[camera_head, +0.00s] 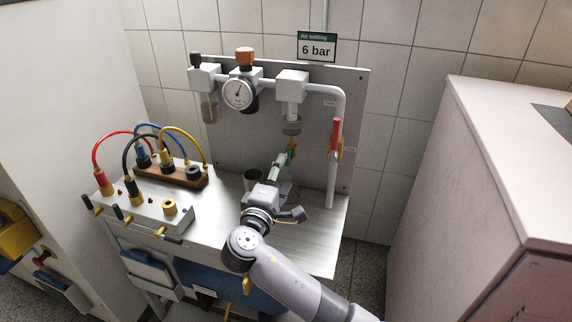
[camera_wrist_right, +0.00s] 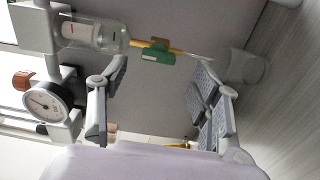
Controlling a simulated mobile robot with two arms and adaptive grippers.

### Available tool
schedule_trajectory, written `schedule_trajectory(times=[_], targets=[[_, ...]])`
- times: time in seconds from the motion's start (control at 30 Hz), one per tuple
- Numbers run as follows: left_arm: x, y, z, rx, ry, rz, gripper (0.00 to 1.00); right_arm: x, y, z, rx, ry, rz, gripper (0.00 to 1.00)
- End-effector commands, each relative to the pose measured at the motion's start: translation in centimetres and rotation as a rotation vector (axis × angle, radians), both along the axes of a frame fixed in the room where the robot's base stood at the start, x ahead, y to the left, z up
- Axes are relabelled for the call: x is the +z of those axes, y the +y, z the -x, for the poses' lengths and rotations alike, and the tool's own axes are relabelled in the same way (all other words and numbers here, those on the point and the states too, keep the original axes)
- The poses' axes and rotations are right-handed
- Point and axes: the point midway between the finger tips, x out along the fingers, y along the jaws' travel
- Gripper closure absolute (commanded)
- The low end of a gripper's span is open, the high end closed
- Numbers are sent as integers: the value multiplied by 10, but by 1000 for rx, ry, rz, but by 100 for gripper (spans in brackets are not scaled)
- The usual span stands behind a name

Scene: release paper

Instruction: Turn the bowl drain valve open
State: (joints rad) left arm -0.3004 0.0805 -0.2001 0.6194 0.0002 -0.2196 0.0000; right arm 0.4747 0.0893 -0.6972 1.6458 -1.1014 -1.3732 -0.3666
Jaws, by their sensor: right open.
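The bowl drain valve shows in the head view as a small brass body with a green handle (camera_head: 291,155) under the clear bowl (camera_head: 291,126). In the right wrist view the green handle (camera_wrist_right: 157,55) lies across the brass body, beside the bowl's end (camera_wrist_right: 92,33). My right gripper (camera_head: 281,163) is close to the valve from the front and below. In the right wrist view its fingers (camera_wrist_right: 158,75) are spread wide and empty, with the green handle beyond the gap between them. I see no contact. My left gripper is out of view.
A pressure gauge (camera_head: 238,93) with an orange knob (camera_head: 244,56) is left of the bowl. A red-handled valve (camera_head: 336,134) stands on the pipe at right. A cup (camera_head: 253,175) sits on the bench. A cabled box (camera_head: 143,207) is at left; a cabinet (camera_head: 480,170) at right.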

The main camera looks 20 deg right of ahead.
Motion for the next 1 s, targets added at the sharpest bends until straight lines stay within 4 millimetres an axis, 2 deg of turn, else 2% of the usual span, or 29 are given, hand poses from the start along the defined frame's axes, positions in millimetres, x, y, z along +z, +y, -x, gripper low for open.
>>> schedule_trajectory(times=[0.1,0.33,1.0], targets=[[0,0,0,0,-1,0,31,-1,16,22,3,1,-3,42],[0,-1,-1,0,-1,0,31,0,32,46,1,0,-1,42],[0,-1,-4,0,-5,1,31,0,34,51,-1,1,-1,42]])
